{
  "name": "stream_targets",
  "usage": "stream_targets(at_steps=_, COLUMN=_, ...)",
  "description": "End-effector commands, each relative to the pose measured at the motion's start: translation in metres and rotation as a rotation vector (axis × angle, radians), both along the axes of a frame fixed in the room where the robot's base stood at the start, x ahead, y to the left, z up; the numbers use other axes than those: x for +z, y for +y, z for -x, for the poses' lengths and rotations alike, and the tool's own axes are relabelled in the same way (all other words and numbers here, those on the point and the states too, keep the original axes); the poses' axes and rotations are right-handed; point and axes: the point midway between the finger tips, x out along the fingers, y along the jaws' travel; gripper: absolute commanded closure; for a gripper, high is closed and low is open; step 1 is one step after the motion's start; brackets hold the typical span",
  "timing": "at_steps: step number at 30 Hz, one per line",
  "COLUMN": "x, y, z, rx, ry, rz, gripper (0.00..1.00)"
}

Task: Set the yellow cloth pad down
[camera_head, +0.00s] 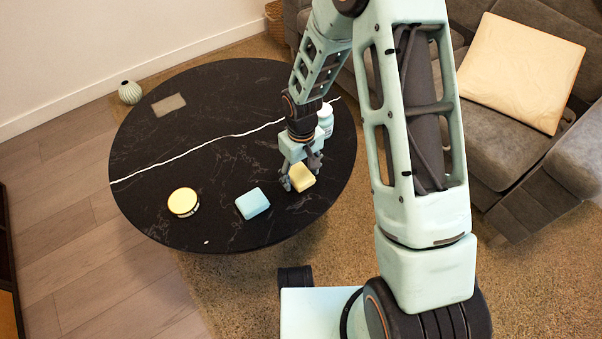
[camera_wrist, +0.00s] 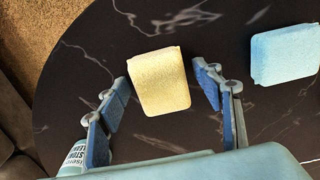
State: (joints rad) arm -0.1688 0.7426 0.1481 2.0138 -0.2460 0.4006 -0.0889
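The yellow cloth pad (camera_head: 302,179) lies on the black round table (camera_head: 230,85), near its right front edge. In the wrist view the pad (camera_wrist: 158,80) shows whole, a rounded block lying between and a little beyond the fingertips. My gripper (camera_head: 300,172) is just over the pad, pointing down. In the wrist view my gripper (camera_wrist: 160,95) is open, with blue-padded fingers spread to either side. Dark gaps show between the pad and both fingers, so it is not gripped. In the head view the fingers hide part of the pad.
A light blue pad (camera_head: 252,203) lies left of the yellow one. A round yellow-topped tin (camera_head: 183,202) stands farther left. A pale bottle (camera_head: 326,117) stands close behind my gripper. A grey flat piece (camera_head: 168,105) lies at the back left. The table's left middle is clear.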

Motion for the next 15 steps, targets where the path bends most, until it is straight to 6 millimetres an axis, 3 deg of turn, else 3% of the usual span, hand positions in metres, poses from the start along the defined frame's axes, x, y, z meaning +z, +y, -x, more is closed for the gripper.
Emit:
stream_targets(at_steps=8, x=0.007, y=0.0, z=0.0, rx=0.0, ry=-0.001, rz=-0.001, gripper=0.4)
stream_targets(at_steps=15, x=0.055, y=-0.001, z=-0.001, rx=-0.001, ry=-0.004, rz=-0.001, gripper=0.4)
